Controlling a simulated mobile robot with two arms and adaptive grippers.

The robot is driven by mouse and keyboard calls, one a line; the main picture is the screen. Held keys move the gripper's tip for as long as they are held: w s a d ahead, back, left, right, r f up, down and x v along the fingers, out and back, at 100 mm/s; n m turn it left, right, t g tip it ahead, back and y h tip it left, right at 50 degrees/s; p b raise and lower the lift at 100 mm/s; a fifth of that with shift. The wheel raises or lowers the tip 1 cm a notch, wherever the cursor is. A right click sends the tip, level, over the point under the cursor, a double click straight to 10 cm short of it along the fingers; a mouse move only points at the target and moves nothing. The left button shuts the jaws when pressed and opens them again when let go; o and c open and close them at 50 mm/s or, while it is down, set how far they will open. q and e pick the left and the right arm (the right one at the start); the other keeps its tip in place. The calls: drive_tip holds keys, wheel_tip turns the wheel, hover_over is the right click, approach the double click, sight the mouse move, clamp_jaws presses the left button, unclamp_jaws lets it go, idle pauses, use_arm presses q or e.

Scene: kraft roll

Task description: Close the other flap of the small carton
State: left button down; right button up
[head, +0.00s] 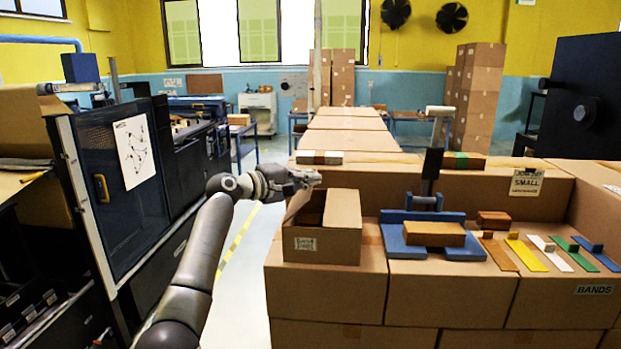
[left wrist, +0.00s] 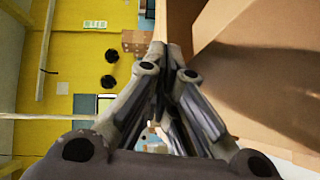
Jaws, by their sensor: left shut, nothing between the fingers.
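The small carton (head: 325,245) stands on the left end of a bench made of big cardboard boxes. A flap (head: 343,209) shows on its right side, and a narrower flap (head: 297,204) slants up on its left. A dark opening shows between them. My left gripper (head: 314,177) is shut and empty, just above the left flap's upper end; I cannot tell if it touches. In the left wrist view the shut fingertips (left wrist: 170,46) are beside brown cardboard (left wrist: 265,70) that fills the right side. My right gripper is out of view.
A blue fixture (head: 465,248) holding a brown block (head: 433,234) stands right of the carton. Several coloured bands, including a yellow one (head: 525,254), lie further right. A raised box ledge (head: 400,184) runs behind. A dark machine (head: 120,190) stands left, across a floor gap.

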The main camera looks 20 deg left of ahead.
use_arm(q)
drive_tip(key=shift+w+d+f, duration=0.2)
drive_tip(key=shift+d+f, duration=0.25)
drive_tip(key=shift+d, duration=0.1)
drive_tip(key=shift+d+f, duration=0.1)
drive_tip(key=shift+f, duration=0.15)
drive_tip(key=shift+w+d+f+m+g+y+p, duration=0.15)
drive_tip(key=shift+d+f+m+y+p, duration=0.05)
drive_tip(key=shift+d+f+p, duration=0.25)
drive_tip(key=shift+w+d+f+m+g+y+p, duration=0.2)
drive_tip(key=shift+d+f+p, duration=0.15)
drive_tip(key=shift+f, duration=0.15)
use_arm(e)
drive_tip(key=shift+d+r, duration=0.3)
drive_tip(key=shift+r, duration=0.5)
use_arm(q)
drive_tip(key=shift+f, duration=0.1)
drive_tip(key=shift+d+f+m, duration=0.1)
drive_tip(key=shift+f+m, duration=0.15)
drive_tip(key=shift+m, duration=0.05)
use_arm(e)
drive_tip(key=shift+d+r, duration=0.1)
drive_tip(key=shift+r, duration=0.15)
use_arm(q)
drive_tip(key=shift+d+f+g+y+p, duration=0.15)
drive_tip(key=shift+f+g+y+p, duration=0.1)
drive_tip(key=shift+y+p, duration=0.2)
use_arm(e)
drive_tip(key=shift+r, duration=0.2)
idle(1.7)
